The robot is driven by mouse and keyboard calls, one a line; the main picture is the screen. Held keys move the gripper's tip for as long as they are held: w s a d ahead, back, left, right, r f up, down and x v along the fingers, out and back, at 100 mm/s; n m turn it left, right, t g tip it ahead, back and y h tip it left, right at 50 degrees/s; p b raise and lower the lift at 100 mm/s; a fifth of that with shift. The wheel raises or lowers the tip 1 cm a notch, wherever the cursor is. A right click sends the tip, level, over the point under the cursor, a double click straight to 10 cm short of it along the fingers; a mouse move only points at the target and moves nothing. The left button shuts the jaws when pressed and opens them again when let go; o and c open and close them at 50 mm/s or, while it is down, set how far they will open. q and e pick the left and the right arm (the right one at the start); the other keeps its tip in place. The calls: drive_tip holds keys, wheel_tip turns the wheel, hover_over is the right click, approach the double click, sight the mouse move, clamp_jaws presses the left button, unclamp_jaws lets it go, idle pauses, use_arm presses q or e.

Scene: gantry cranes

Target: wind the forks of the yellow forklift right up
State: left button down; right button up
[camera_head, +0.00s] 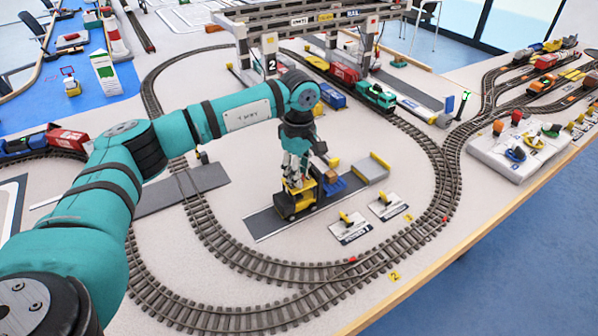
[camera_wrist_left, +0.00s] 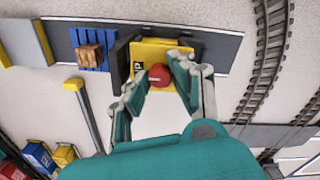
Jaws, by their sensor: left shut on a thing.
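The yellow forklift (camera_head: 286,208) stands on a dark grey strip in the middle of the table. In the left wrist view its yellow top (camera_wrist_left: 146,50) carries a round red knob (camera_wrist_left: 159,76). My left gripper (camera_head: 294,180) is over the forklift from above, its fingers on both sides of the red knob and shut on it. The dark mast (camera_wrist_left: 122,62) faces a blue pallet (camera_wrist_left: 92,35) with a brown load (camera_wrist_left: 90,57). The forks and their height are hidden from me. My right gripper is in neither view.
A grey block with a yellow edge (camera_head: 370,170) stands at the strip's far end. Two signs with small yellow levers (camera_head: 350,228) lie to the right. Train tracks (camera_head: 440,190) loop around. A grey gantry crane (camera_head: 270,62) stands behind.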

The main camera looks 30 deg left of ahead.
use_arm(q)
drive_tip(key=c, duration=1.4)
unclamp_jaws()
wheel_tip(320, 180, up, 12)
drive_tip(key=shift+f, duration=0.1)
